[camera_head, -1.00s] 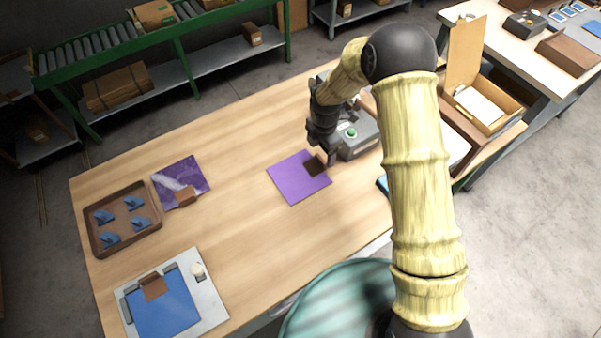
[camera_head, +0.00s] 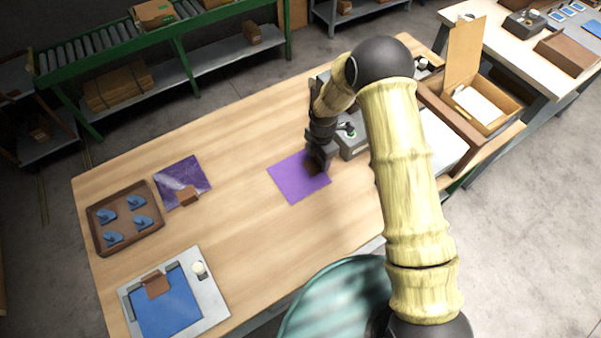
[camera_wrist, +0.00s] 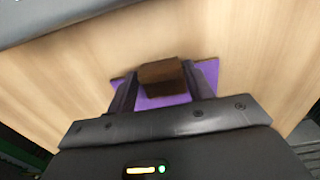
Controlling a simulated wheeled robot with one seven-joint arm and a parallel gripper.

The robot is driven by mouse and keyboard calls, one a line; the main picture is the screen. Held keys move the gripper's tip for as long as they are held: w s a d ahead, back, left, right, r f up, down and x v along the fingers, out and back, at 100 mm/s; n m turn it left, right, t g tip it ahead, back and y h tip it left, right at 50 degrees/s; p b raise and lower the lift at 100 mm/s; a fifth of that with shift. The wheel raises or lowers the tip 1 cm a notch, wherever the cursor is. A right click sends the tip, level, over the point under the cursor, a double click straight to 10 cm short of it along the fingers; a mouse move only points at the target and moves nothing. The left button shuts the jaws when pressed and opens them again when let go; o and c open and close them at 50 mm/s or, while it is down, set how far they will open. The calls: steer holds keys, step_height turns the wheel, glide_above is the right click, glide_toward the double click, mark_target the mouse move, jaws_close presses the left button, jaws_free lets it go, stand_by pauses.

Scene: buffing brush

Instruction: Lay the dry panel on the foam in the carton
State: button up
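A plain purple panel (camera_head: 287,184) lies flat on the wooden table, with a dark brown block (camera_head: 313,168) on its right part. My gripper (camera_head: 320,158) points down at this block. In the wrist view the block (camera_wrist: 162,78) is between my two fingers (camera_wrist: 163,88), with the purple panel (camera_wrist: 165,102) beneath; no firm grip shows. Another purple panel (camera_head: 172,177) with a pale glossy streak and a brown block lies at the left. A blue panel (camera_head: 170,310) lies in a grey fixture. The open carton (camera_head: 466,92) at the upper right holds a white pad (camera_head: 480,105).
A brown tray (camera_head: 95,233) with several blue pieces stands at the table's left. A grey device (camera_head: 352,143) sits close behind my gripper. A brown-edged stand (camera_head: 459,122) stands before the carton.

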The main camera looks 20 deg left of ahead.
steer(key=c, duration=0.7)
steer(key=shift+o, duration=0.2)
step_height(320, 180, up, 10)
steer(key=b, duration=0.2)
